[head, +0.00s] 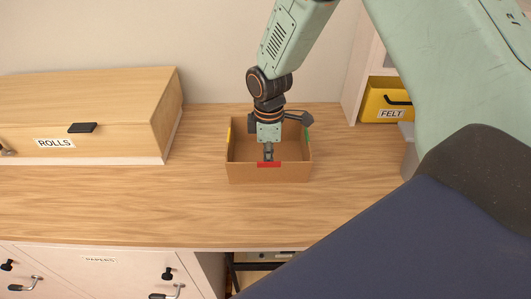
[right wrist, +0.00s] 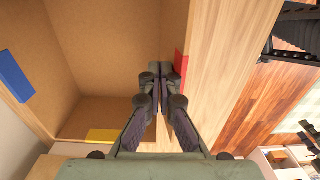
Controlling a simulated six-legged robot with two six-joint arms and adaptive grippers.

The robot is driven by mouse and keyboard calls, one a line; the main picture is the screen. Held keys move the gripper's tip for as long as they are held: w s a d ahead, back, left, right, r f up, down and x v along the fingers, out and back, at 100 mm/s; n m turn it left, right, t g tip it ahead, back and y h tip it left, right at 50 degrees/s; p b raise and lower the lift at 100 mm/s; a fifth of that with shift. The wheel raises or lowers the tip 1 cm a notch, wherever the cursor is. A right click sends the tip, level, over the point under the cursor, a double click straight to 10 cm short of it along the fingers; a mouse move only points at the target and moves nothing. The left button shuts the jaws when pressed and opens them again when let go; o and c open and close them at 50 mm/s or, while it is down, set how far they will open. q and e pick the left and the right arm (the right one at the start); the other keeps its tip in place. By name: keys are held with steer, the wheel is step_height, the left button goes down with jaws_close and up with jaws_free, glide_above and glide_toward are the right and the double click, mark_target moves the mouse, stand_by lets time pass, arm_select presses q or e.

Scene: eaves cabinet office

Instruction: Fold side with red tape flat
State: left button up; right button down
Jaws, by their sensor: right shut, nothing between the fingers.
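An open brown cardboard box (head: 250,174) stands on the wooden counter. Its near side carries red tape (head: 269,164) at the top edge and stands upright. The red tape also shows in the right wrist view (right wrist: 181,68). My right gripper (head: 268,157) points down into the box, just inside the red-taped side. In the right wrist view its fingers (right wrist: 161,68) are shut with nothing between them, close beside the red tape; whether they touch that wall I cannot tell. Yellow tape (head: 229,136) is on the left side, green tape (head: 307,135) on the right and blue tape (right wrist: 16,76) on the far side.
A wooden case labelled ROLLS (head: 140,100) stands on the counter at left. A yellow FELT bin (head: 385,108) sits in a shelf at back right. The counter (head: 190,210) is clear around the box. White drawers (head: 110,272) are below its front edge.

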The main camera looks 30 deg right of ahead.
steer(key=shift+s+a+p, duration=0.3)
steer(key=shift+s+a, duration=0.05)
steer(key=shift+s, duration=0.35)
steer(key=shift+s+a+p, duration=0.4)
steer(key=shift+s+a, duration=0.2)
steer(key=shift+s, duration=0.3)
steer(key=shift+s+a+p, duration=0.4)
steer(key=shift+s+a, duration=0.15)
steer(key=shift+s, duration=0.35)
steer(key=shift+f+b, duration=1.85)
steer(key=shift+f, duration=1.2)
step_height(320, 180, up, 10)
steer(key=p, duration=0.8)
